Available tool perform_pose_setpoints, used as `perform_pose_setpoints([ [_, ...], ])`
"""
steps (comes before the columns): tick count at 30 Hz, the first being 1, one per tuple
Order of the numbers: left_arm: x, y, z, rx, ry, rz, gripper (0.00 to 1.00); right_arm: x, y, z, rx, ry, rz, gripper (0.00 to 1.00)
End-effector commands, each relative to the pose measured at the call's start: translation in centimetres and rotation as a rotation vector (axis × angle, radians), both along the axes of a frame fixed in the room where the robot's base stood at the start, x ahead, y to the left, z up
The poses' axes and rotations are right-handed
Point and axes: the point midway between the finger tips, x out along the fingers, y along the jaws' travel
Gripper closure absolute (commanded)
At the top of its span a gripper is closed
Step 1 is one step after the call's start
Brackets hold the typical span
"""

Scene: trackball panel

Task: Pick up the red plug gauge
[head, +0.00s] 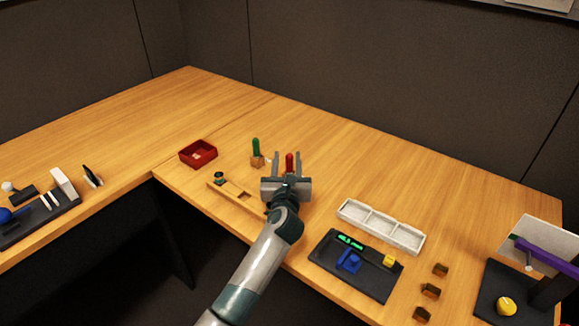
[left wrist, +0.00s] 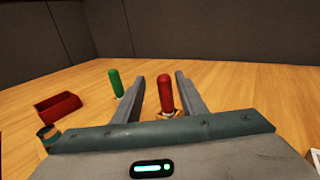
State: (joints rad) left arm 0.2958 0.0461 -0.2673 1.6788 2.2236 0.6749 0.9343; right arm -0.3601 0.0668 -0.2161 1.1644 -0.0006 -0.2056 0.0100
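In the left wrist view the red handle shows between the fingers (left wrist: 161,88), with clear gaps on both sides. The base of the red gauge is largely hidden by the gripper. A green plug gauge (head: 256,147) stands upright in a small wooden block to the left. My right gripper is not in view.
A red open box (head: 198,153) and a wooden holder (head: 232,189) lie left of my gripper. To the right are a white three-part tray (head: 381,227), a dark panel with a green display (head: 352,273) and small brown blocks (head: 430,290). The table behind is clear.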

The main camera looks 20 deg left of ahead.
Motion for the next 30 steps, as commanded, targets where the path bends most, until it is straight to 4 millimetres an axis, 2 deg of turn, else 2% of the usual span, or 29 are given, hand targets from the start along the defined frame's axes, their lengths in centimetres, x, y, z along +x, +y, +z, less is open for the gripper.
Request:
perform_pose_setpoints([
  [14, 4.6, 0.7, -0.3, 0.002, 0.001, 0.001, 0.62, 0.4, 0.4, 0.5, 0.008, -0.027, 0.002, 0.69],
  [30, 4.9, 0.7, -0.3, 0.0, 0.0, 0.0, 0.62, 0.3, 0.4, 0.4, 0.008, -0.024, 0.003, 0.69],
])
